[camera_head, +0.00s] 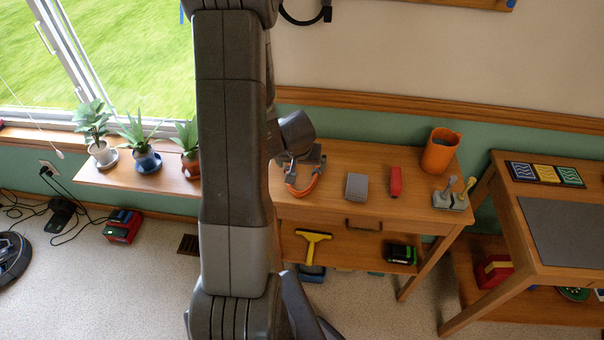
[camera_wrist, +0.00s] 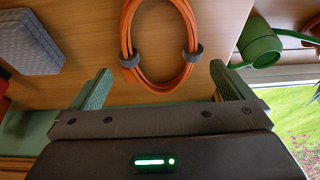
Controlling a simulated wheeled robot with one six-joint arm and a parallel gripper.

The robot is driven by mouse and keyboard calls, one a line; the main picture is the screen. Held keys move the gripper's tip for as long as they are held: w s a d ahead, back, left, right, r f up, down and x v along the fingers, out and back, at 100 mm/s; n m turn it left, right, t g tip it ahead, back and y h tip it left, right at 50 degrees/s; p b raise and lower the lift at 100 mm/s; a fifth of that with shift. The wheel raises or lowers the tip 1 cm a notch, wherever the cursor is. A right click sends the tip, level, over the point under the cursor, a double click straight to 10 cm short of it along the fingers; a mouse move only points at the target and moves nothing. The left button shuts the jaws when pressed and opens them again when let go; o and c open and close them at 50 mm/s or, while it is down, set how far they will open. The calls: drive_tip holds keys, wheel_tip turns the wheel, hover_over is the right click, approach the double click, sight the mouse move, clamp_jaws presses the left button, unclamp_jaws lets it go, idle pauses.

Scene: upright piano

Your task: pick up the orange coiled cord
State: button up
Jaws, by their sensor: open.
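The orange coiled cord (camera_wrist: 126,38) lies as an oval coil on the wooden table, with two dark ties around it, in the wrist view. In the head view the cord (camera_head: 307,190) shows at the table's left end, partly hidden by my arm. My gripper (camera_wrist: 160,84) is open, with one green-padded finger to each side of the coil's near end. The fingers look empty. Whether they are level with the cord I cannot tell. In the head view my gripper (camera_head: 303,168) is over the table's left part, beside the cord.
On the table (camera_head: 340,209) stand a grey box (camera_head: 356,186), a red object (camera_head: 395,182), an orange cup (camera_head: 440,151) and a grey switch-like device (camera_head: 452,197). A green round object (camera_wrist: 260,48) is near the coil in the wrist view. Potted plants (camera_head: 147,161) stand on a left ledge.

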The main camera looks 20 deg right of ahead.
sight(302, 172)
drive_tip(key=b+x, duration=0.2)
drive_tip(key=x, duration=0.3)
drive_tip(key=shift+b, duration=0.4)
drive_tip(key=shift+r, duration=0.15)
drive_tip(key=c, duration=0.8)
